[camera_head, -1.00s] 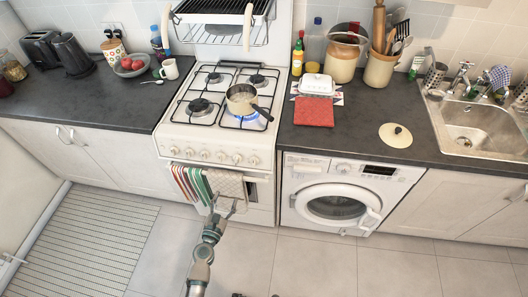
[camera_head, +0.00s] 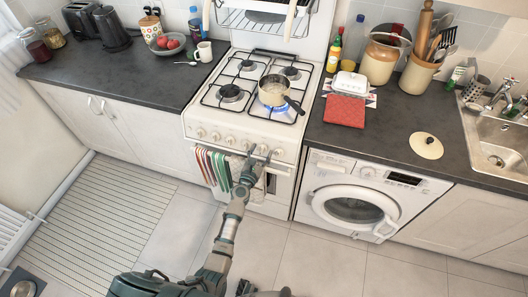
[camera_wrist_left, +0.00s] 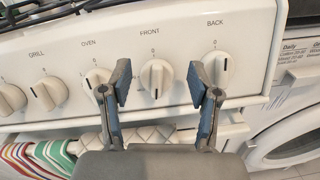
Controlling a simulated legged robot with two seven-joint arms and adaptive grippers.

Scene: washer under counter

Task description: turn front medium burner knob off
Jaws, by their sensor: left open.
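The white burner knob (camera_wrist_left: 156,78) under the word FRONT is in the left wrist view, with its dark mark pointing down. My left gripper (camera_wrist_left: 159,84) is open, its blue-grey fingers on either side of this knob and apart from it in the picture. In the head view my left gripper (camera_head: 252,165) is at the cooker's (camera_head: 191,123) front panel. A blue flame (camera_head: 276,110) burns under the saucepan (camera_head: 273,92) on the front right burner. A dark shape, perhaps my right gripper (camera_head: 245,287), is cut off at the bottom edge.
The BACK knob (camera_wrist_left: 219,68) and OVEN knob (camera_wrist_left: 97,78) sit close outside my left fingers. Striped towels (camera_head: 211,167) hang below the panel. The saucepan's dark handle (camera_head: 294,105) points towards the front right. A washing machine (camera_head: 315,183) stands to the right.

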